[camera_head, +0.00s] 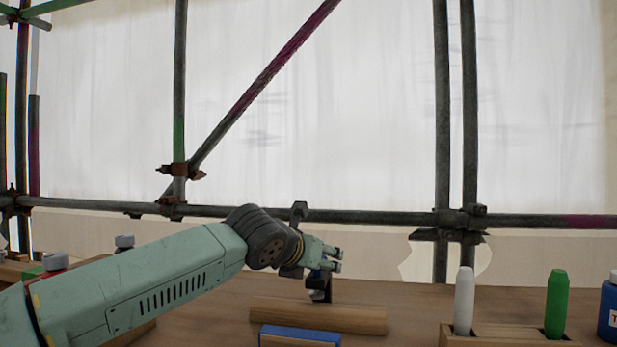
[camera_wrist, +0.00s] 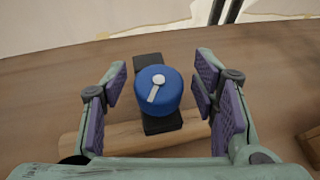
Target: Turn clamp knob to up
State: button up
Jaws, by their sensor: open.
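The blue clamp knob (camera_wrist: 170,97) is round, with a white pointer (camera_wrist: 153,93) on its top. The pointer runs from the knob's centre toward the bottom of the wrist view, slightly left. The knob sits on a black clamp body (camera_wrist: 148,61) above a wooden bar. My gripper (camera_wrist: 160,84) is open, with its purple pads on either side of the knob and a visible gap at each side. In the head view my gripper (camera_head: 338,260) is over the dark clamp (camera_head: 320,290), and the knob is mostly hidden behind it.
The wooden bar (camera_head: 282,313) lies on the brown table, with a blue-topped block (camera_head: 300,332) in front. A rack at right holds a white marker (camera_head: 464,300) and a green marker (camera_head: 556,303), beside a blue bottle (camera_head: 609,315). Scaffold pipes (camera_head: 345,216) run behind.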

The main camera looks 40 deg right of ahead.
jog(key=shift+s+d+r+m+g+h+p, duration=0.15)
jog(key=shift+r+m+g+h+p, duration=0.35)
jog(key=shift+p, duration=2.3)
jog(key=p, duration=0.3)
jog(key=m+g+p, duration=0.1)
jog(key=p, duration=0.3)
jog(key=shift+w+a+g, duration=0.25)
jog(key=shift+g, duration=0.05)
